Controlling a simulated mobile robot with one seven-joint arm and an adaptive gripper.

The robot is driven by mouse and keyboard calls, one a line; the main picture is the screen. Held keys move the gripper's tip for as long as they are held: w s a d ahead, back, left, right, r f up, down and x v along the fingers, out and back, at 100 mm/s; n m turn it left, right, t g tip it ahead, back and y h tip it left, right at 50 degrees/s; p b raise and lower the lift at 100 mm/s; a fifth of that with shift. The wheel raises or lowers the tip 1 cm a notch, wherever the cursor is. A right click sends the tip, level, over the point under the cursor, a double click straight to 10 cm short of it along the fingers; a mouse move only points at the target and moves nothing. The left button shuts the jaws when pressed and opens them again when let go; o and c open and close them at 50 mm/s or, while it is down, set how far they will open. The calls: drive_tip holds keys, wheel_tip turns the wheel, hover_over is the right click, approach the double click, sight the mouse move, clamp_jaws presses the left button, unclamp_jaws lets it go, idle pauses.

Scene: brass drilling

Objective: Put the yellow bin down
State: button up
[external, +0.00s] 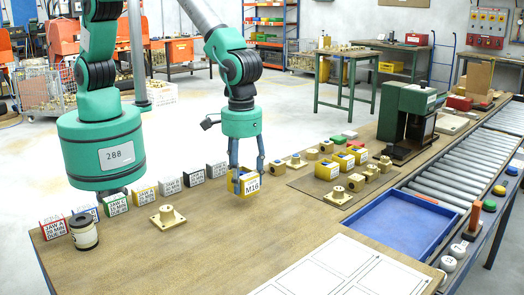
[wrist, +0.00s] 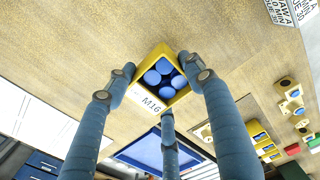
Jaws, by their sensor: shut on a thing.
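The yellow bin (external: 250,187) has a white label reading M16 and is held upright between the fingers of my gripper (external: 247,172), over the wooden bench (external: 205,255). In the wrist view the yellow bin (wrist: 146,98) holds several blue round pieces. My gripper (wrist: 160,82) is shut on it, with fingers against its sides. The bin's underside is hidden, and I cannot tell whether it touches the bench.
A brass flange (external: 168,217) and a row of labelled blocks (external: 144,194) stand left of the bin. Other yellow bins (external: 343,161) and brass parts stand right. A blue tray (external: 395,222) and a white outlined sheet (external: 345,272) lie front right. Bench between is clear.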

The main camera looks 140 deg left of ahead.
sight(254, 194)
drive_tip(key=shift+w+a+f, duration=0.1)
drive_tip(key=shift+w+a, duration=0.05)
drive_tip(key=shift+w, duration=0.75)
drive_tip(key=shift+w+a+f, duration=0.1)
drive_tip(key=shift+w, duration=0.8)
drive_tip(key=shift+f+b, duration=0.45)
drive_tip(key=shift+f, duration=1.3)
drive_tip(key=o, duration=1.2)
drive_tip(key=shift+f, duration=0.1)
wheel_tip(254, 194, up, 12)
drive_tip(key=shift+r+p, duration=0.15)
drive_tip(key=shift+p, duration=0.7)
